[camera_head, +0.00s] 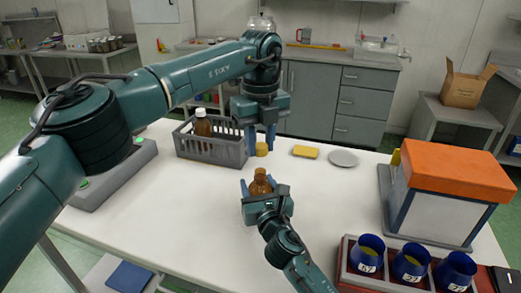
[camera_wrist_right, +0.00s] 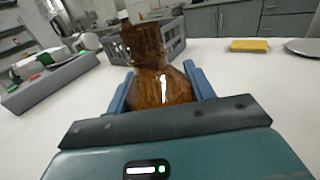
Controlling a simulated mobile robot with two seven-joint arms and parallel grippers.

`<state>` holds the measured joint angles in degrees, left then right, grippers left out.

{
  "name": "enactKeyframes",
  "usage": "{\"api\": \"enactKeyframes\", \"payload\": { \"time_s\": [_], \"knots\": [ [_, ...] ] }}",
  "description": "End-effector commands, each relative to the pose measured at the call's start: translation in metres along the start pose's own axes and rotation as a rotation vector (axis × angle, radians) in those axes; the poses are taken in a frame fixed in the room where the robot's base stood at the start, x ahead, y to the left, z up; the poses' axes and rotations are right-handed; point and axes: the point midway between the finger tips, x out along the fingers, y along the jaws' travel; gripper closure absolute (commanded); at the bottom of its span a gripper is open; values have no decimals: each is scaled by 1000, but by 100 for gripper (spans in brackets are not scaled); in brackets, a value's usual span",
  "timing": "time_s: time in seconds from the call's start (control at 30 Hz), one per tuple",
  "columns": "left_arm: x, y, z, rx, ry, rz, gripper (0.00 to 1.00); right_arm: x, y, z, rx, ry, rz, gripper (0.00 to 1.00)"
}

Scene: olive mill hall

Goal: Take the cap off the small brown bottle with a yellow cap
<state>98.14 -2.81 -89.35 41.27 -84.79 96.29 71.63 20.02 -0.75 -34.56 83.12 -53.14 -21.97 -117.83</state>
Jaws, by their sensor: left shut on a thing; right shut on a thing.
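The small brown bottle (camera_head: 260,184) stands upright near the middle of the white table, with its neck bare. My right gripper (camera_head: 260,188) is shut around its body. In the right wrist view the bottle (camera_wrist_right: 160,85) sits between the two blue fingers, and no yellow shows on its top. The yellow cap (camera_head: 261,149) is between the fingertips of my left gripper (camera_head: 261,146), behind the bottle and apart from it. The left gripper is shut on the cap.
A grey crate (camera_head: 212,153) with a white-capped brown bottle (camera_head: 203,124) stands behind left. A yellow sponge (camera_head: 305,151) and a grey disc (camera_head: 343,158) lie behind right. An orange-lidded box (camera_head: 455,176) and a red rack with blue cups (camera_head: 411,262) fill the right side.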

Motion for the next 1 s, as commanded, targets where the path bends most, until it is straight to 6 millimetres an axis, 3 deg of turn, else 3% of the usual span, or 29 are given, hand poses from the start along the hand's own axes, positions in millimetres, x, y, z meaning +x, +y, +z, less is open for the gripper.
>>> {"api": "enactKeyframes", "payload": {
  "time_s": [0.1,0.13,0.4,0.77,1.0],
  "knots": [
    [0,0,0,0,1,0,98,0,0,0,0,1,0,100],
    [0,0,0,0,1,0,98,0,0,0,0,1,0,46],
    [1,0,0,-1,1,0,98,0,0,0,0,0,0,24],
    [0,0,0,-1,1,0,98,-6,0,0,-1,0,0,22],
    [-5,0,0,-1,0,0,98,-48,0,-1,-2,2,1,22]
  ]
}}
